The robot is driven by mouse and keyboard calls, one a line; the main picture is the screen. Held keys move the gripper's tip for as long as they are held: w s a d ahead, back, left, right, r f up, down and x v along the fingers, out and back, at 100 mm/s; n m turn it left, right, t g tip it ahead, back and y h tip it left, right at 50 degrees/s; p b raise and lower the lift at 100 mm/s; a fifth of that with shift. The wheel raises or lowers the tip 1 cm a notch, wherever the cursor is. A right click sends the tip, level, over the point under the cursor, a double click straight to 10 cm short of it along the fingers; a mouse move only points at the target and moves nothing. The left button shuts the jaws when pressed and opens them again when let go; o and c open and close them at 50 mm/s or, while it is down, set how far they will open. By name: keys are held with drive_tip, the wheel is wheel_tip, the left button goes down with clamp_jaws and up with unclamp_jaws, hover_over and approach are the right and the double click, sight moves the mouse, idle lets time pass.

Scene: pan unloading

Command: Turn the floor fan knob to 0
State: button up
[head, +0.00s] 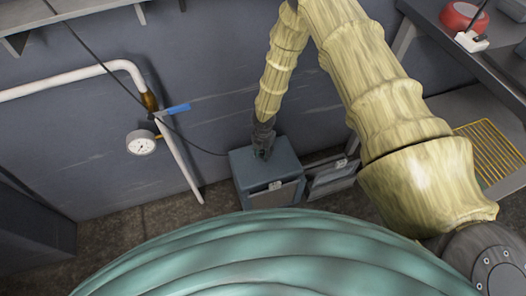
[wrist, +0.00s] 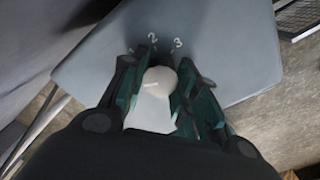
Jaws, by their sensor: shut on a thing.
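The floor fan (head: 250,185) is a grey-blue box on the floor against the wall. Its flat grey top (wrist: 225,60) fills much of the wrist view, with the white numerals 2 and 3 on it. The pale knob (wrist: 160,82) has a rounded end and a small line mark on it. My gripper (head: 263,152) points down onto the fan's top, and in the wrist view its dark green fingers (wrist: 165,75) are closed on either side of the knob. The 0 mark is not visible, and I cannot tell which number the knob points at.
A white pipe (head: 180,155) with a blue-handled valve (head: 178,108) and a round gauge (head: 141,142) runs along the wall to the left. A dark shelf with a red round object (head: 463,17) stands at right. A yellow grate (head: 490,150) lies below it.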

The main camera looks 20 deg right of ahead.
sight(263, 152)
idle(0.4)
drive_tip(key=o, duration=1)
drive_tip(key=shift+o, duration=0.2)
wheel_tip(263, 152, up, 12)
idle(0.4)
